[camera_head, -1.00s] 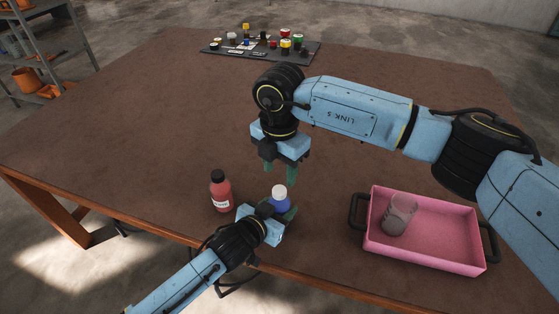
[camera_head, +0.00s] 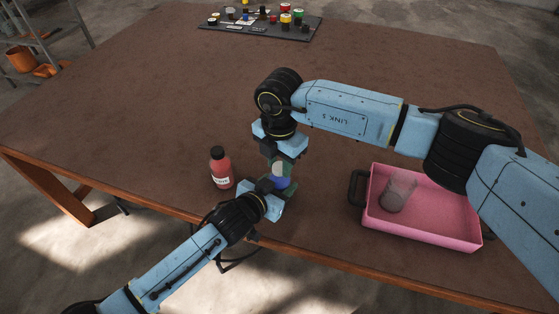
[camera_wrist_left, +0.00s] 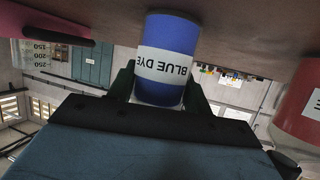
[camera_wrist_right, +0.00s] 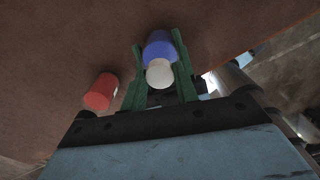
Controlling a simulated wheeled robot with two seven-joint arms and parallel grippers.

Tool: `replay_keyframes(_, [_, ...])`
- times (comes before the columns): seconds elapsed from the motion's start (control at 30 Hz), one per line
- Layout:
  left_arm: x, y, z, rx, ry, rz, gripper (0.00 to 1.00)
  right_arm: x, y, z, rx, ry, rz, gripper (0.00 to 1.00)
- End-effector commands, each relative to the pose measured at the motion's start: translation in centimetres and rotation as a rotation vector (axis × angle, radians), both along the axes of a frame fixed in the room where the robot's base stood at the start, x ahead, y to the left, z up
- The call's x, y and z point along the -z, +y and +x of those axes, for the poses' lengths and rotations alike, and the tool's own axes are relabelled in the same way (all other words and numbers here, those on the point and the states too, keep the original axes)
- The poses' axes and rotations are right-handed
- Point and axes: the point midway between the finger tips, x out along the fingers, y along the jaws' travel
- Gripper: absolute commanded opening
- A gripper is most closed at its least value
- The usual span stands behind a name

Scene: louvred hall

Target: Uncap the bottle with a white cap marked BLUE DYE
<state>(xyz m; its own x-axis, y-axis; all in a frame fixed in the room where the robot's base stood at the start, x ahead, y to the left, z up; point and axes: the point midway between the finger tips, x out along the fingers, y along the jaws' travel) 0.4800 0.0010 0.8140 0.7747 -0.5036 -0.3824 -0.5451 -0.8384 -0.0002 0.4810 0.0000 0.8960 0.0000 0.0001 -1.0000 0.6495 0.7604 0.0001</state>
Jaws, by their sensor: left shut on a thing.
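The blue bottle (camera_head: 280,182) is upright by the table's front edge. Its BLUE DYE label (camera_wrist_left: 163,66) appears upside down in the left wrist view. My left gripper (camera_wrist_left: 160,92) is shut on the bottle's sides. The white cap (camera_wrist_right: 159,73) sits on the bottle's top and is partly hidden by fingers in the head view. My right gripper (camera_wrist_right: 158,62) points down from above, with its open green fingers either side of the cap. Gaps show between cap and fingers.
A red bottle with a black cap (camera_head: 220,167) stands left of the blue one. A pink tray (camera_head: 430,232) holding a clear beaker (camera_head: 398,190) is at right. A dark board (camera_head: 262,30) with several small items lies at the back. The middle of the table is clear.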

Motion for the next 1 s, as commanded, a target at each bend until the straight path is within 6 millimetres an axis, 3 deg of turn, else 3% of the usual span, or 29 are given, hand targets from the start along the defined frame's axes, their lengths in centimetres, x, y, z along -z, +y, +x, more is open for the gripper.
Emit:
replay_keyframes(0.1, [0.06,0.03,-0.01,0.000,0.001,0.001,0.00,-0.02,0.01,0.01,0.000,0.000,0.000,0.02])
replay_keyframes(0.33, [0.06,0.03,-0.01,0.000,0.001,0.001,0.00,-0.10,0.01,0.07,-0.145,-0.002,-0.001,0.02])
replay_keyframes(1.0, [0.06,0.02,-0.01,0.000,0.001,0.001,0.00,-0.17,0.05,0.03,-1.443,-0.001,-0.001,0.02])
